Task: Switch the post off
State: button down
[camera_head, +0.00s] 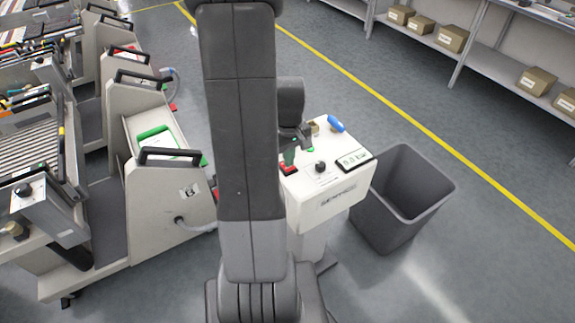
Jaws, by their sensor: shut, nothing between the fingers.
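The post (323,205) is a white pedestal with a sloped control panel on top and dark lettering on its front. On the panel are a red switch (288,169) at the left edge, a black round knob (320,167) in the middle and a small display (354,159) with green marks at the right. My gripper (301,147) is shut and empty, over the back left of the panel, behind the red switch and knob. My own arm hides the panel's left side. I cannot tell whether the gripper touches the panel.
A blue object (336,124) and a small brass-coloured piece (314,129) are at the panel's back. A grey bin (404,230) stands right of the post. Feeder trolleys (168,207) stand close on the left. Shelves with boxes (453,39) are at the back right, beyond open floor.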

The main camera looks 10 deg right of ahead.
jog(key=shift+f+b, duration=0.4)
jog(key=shift+f, duration=0.15)
jog(key=shift+r, duration=0.1)
jog(key=shift+r+p, duration=2.75)
jog(key=shift+r, duration=0.75)
jog(key=shift+f, duration=0.15)
notch_tip(320, 180, down, 7)
jog(key=b, duration=0.5)
jog(key=shift+b, duration=0.3)
jog(key=shift+r, duration=0.2)
